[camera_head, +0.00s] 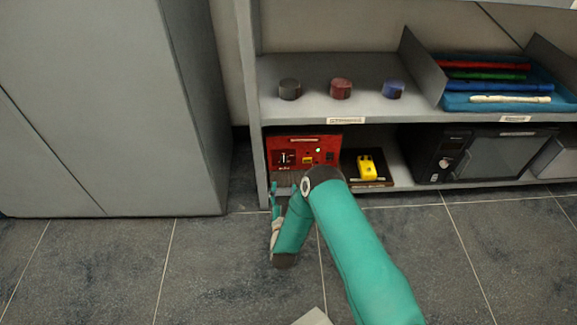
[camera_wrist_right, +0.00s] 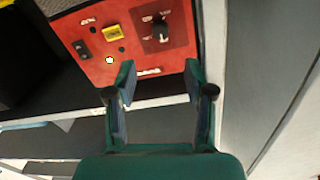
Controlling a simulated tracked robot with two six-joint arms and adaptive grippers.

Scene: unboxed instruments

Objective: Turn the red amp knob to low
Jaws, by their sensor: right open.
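The red amp (camera_head: 320,143) stands on the lower shelf at its left end. In the right wrist view the red front panel (camera_wrist_right: 135,62) fills the top, and its black knob (camera_wrist_right: 160,29) sits in a dark dial with white marks. The knob's exact setting is too small to tell. My right gripper (camera_wrist_right: 160,82) is open and empty, its fingers apart just short of the panel, with the knob beyond the gap between them. In the head view my right gripper (camera_head: 282,187) is low in front of the amp, partly hidden by my arm. My left gripper is not in view.
A yellow device on a dark base (camera_head: 366,168) stands right of the amp, then a black amp (camera_head: 436,150). Three round tins, one of them red (camera_head: 341,88), and a blue tray (camera_head: 470,103) of recorders are on the upper shelf. A grey cabinet (camera_head: 110,110) stands left.

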